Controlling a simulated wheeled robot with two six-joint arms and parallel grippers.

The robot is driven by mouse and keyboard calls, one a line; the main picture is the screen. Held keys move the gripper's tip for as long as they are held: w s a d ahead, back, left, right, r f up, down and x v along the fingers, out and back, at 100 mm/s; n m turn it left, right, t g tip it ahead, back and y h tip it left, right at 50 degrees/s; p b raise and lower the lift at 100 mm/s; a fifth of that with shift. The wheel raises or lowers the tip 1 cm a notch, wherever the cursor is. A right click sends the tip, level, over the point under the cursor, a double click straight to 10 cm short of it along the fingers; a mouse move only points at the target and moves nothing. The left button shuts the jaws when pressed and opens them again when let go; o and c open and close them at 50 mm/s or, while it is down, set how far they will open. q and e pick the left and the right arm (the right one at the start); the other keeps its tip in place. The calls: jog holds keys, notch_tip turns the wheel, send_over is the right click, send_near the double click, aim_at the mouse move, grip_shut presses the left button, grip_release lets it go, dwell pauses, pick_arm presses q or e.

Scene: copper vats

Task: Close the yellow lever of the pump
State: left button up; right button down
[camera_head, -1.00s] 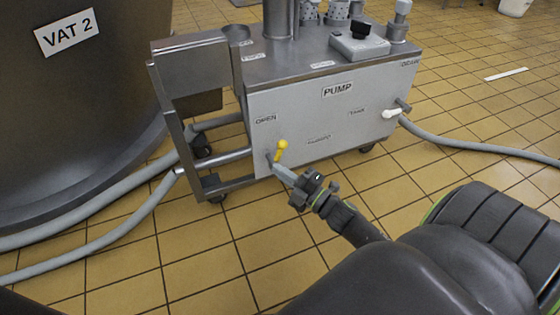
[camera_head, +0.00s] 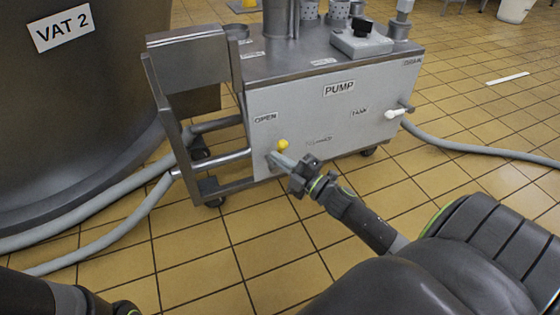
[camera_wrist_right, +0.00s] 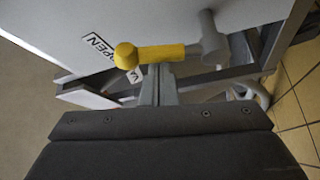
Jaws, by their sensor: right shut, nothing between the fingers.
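The yellow lever (camera_head: 283,145) sits low on the left of the front panel of the pump (camera_head: 340,110), below the "OPEN" label (camera_head: 265,119). In the head view mostly its round knob shows. In the right wrist view the lever (camera_wrist_right: 160,53) runs from a grey pivot (camera_wrist_right: 212,40) to its knob, near the "OPEN" label. My right gripper (camera_head: 274,156) is shut and empty, its fingertips just at the lever. In the wrist view the fingers (camera_wrist_right: 158,85) reach up to the lever's shaft; contact is hard to tell. My left arm (camera_head: 70,300) shows at bottom left; its fingers are hidden.
A large vat (camera_head: 80,110) marked "VAT 2" stands at the left. Grey hoses (camera_head: 90,208) run on the floor from the pump cart. A white lever (camera_head: 392,114) is at the panel's right. The tiled floor in front is clear.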

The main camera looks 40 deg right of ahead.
jog(key=shift+d+f+m+t+b, duration=0.1)
jog(key=shift+d+m+t+b, duration=0.1)
jog(key=shift+m+t+b, duration=0.3)
dwell(0.3)
jog(key=shift+s+d+m, duration=0.1)
jog(key=shift+d+m, duration=0.1)
jog(key=shift+m, duration=0.3)
jog(key=shift+s+d+f+m+t+h+p, duration=0.2)
jog(key=shift+d+f+m+t+h, duration=0.45)
jog(key=shift+m+h, duration=1.85)
jog(key=shift+s+d+f+m+t+h+p, duration=0.25)
jog(key=shift+d+f+m+h, duration=0.75)
jog(key=shift+m, duration=2.85)
jog(key=shift+s+d+f+m+t+h+p, duration=0.2)
jog(key=shift+f+m+t+h, duration=0.45)
jog(key=shift+m+h, duration=2)
jog(key=shift+w+m+y, duration=0.15)
jog(key=shift+m+y, duration=0.2)
jog(key=shift+m, duration=0.35)
